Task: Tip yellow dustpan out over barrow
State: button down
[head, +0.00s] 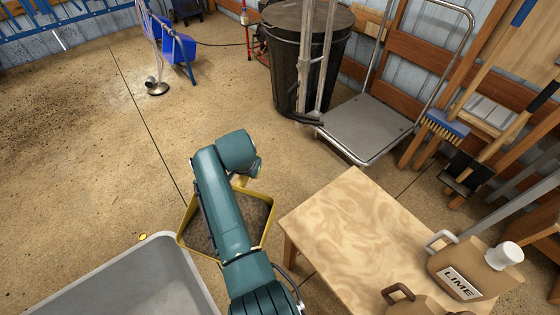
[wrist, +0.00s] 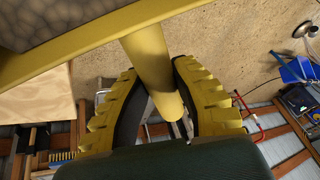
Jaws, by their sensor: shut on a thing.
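The yellow dustpan (head: 268,222) is held above the floor in the head view, roughly level, with a grey-brown load (head: 200,232) inside. My arm covers its middle. In the wrist view its yellow rim (wrist: 100,32) crosses the top, with grey pebbly matter behind it. My gripper (wrist: 158,72) is shut on the dustpan's round yellow handle (wrist: 150,58), one ridged finger on each side. The grey barrow (head: 192,278) is at the lower left of the head view, cut off by the frame. The dustpan appears beside its right corner; height between them is unclear.
A wooden table (head: 340,225) stands close to the right of the dustpan, with tan LIME jugs (head: 460,270) on it. A black bin (head: 285,75) and a platform trolley (head: 368,130) are behind. Brooms lean at the right. Open floor lies at the left.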

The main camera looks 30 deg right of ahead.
aim_at(199, 199)
jog(key=a+n, duration=0.1)
jog(key=a, duration=0.4)
jog(key=a+p, duration=0.1)
jog(key=a, duration=0.4)
jog(key=w+a+r+n+y+p, duration=0.1)
jog(key=a, duration=0.5)
jog(key=shift+n, duration=0.3)
jog(key=s+a+n+y+p, duration=0.1)
jog(key=s+a, duration=0.3)
jog(key=a, duration=0.7)
jog(key=s+a+n+y+p, duration=0.1)
jog(key=s+a+n+p, duration=0.1)
jog(key=a, duration=1)
jog(key=s+a+n+y+p, duration=0.1)
jog(key=s+a+n, duration=0.2)
jog(key=s+a, duration=0.4)
jog(key=a, duration=0.5)
jog(key=shift+a+r+n, duration=0.15)
jog(key=shift+r+n, duration=0.25)
jog(key=shift+r+p, duration=0.15)
jog(key=shift+p, duration=0.4)
